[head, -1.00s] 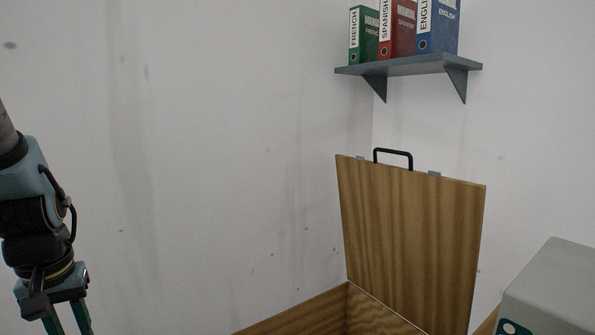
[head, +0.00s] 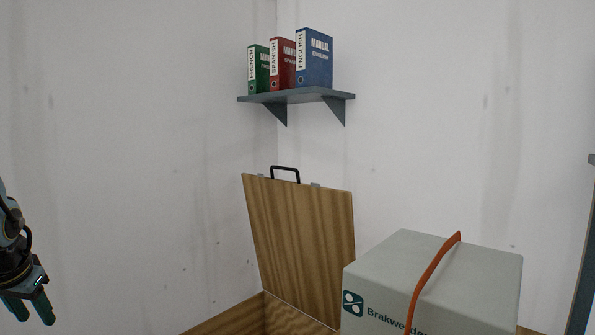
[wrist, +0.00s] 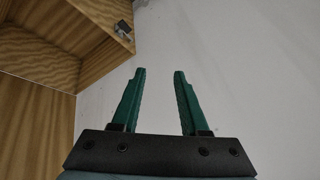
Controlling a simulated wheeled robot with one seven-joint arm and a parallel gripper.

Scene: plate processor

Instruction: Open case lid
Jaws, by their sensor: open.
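The wooden case lid (head: 305,240) stands raised, nearly upright and leaning back, at the rear of a wooden case (head: 232,317). A black handle (head: 285,170) sits on its top edge. Only the top part of the case shows in the head view. My gripper (head: 30,310) is at the far left of the head view, apart from the lid. In the wrist view my gripper (wrist: 159,75) has its two green fingers apart with nothing between them. Wooden panels with a metal catch (wrist: 123,28) show at the upper left there.
A grey-green box (head: 450,265) with an orange strap (head: 435,275) stands right of the lid. A wall shelf (head: 300,95) above holds green, red and blue manuals (head: 314,60). The wall space between my gripper and the lid is clear.

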